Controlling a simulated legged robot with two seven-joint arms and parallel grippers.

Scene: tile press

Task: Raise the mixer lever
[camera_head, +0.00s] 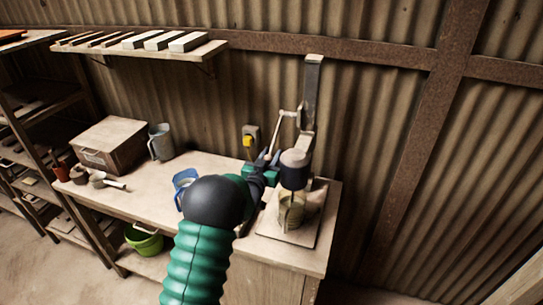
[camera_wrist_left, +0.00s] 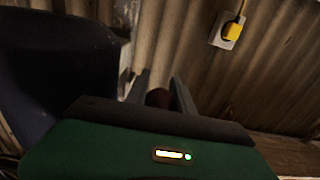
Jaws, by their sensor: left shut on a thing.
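The mixer (camera_head: 294,172) stands at the right end of the workbench, with a dark motor body on a tall grey post. Its lever (camera_head: 275,134) is a thin grey rod slanting down and left from the post. My left gripper (camera_head: 265,163) is shut on the lever's lower end, beside the motor body. In the left wrist view, a dark round knob (camera_wrist_left: 159,97) shows between the two fingers, and the dark motor body (camera_wrist_left: 55,65) fills the left side. A pale mixing container (camera_head: 291,213) stands under the mixer. My right gripper is out of view.
A yellow plug in a wall socket (camera_head: 250,138) is behind my gripper. A blue-rimmed container (camera_head: 185,182) is left of my wrist. A wooden box (camera_head: 108,147) and grey jug (camera_head: 161,143) stand farther left. A tile shelf (camera_head: 140,52) hangs above.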

